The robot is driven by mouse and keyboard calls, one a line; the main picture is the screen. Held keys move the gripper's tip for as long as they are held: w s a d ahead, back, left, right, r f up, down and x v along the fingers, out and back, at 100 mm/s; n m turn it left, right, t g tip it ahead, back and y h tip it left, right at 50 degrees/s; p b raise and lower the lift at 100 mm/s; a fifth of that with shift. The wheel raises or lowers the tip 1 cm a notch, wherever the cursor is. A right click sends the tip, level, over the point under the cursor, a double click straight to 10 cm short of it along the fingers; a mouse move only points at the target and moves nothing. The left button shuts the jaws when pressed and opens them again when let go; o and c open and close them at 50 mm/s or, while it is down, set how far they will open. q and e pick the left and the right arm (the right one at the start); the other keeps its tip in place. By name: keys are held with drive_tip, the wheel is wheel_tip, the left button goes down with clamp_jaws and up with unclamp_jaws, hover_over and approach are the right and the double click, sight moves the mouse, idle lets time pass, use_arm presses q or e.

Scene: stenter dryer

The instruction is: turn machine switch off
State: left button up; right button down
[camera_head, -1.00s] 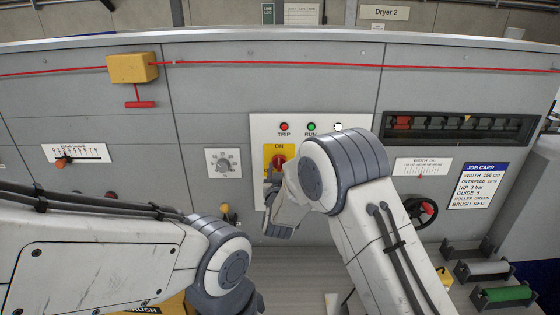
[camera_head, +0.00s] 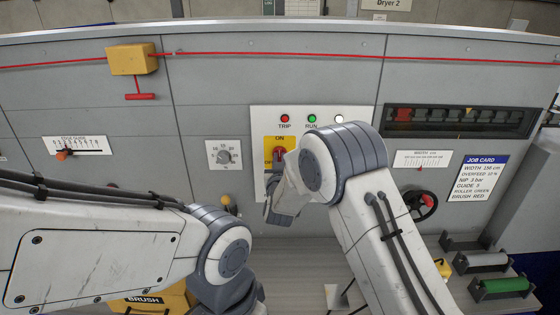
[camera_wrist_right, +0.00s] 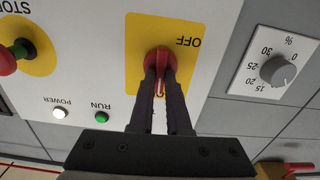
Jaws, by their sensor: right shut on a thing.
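The machine switch is a red rotary knob (camera_head: 279,154) on a yellow plate (camera_head: 271,144) marked ON at the top, with OFF partly hidden at the lower left. In the right wrist view, which is upside down, the red knob (camera_wrist_right: 160,62) sits on the yellow plate (camera_wrist_right: 140,50). Its grip ridge points toward the ON side, away from the OFF label. My right gripper (camera_wrist_right: 160,82) is shut on the knob, one dark finger on each side. In the head view my right wrist hides the gripper. My left arm shows, but its gripper is out of view.
The red TRIP lamp (camera_head: 285,118), green RUN lamp (camera_head: 312,118) and white lamp (camera_head: 339,118) sit above the switch. A grey dial (camera_head: 223,157) is left of it. A red stop button (camera_wrist_right: 10,58) shows in the right wrist view.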

drive_tip(key=n+b, duration=0.2)
drive_tip(key=n, duration=0.1)
drive_tip(key=shift+a+f, duration=0.1)
drive_tip(key=n+b, duration=0.1)
drive_tip(key=n, duration=0.3)
drive_tip(key=shift+b, duration=0.35)
drive_tip(key=n, duration=1)
drive_tip(key=shift+a+f, duration=0.15)
drive_tip(key=shift+a, duration=0.05)
drive_tip(key=shift+n, duration=0.3)
drive_tip(key=c, duration=0.9)
unclamp_jaws()
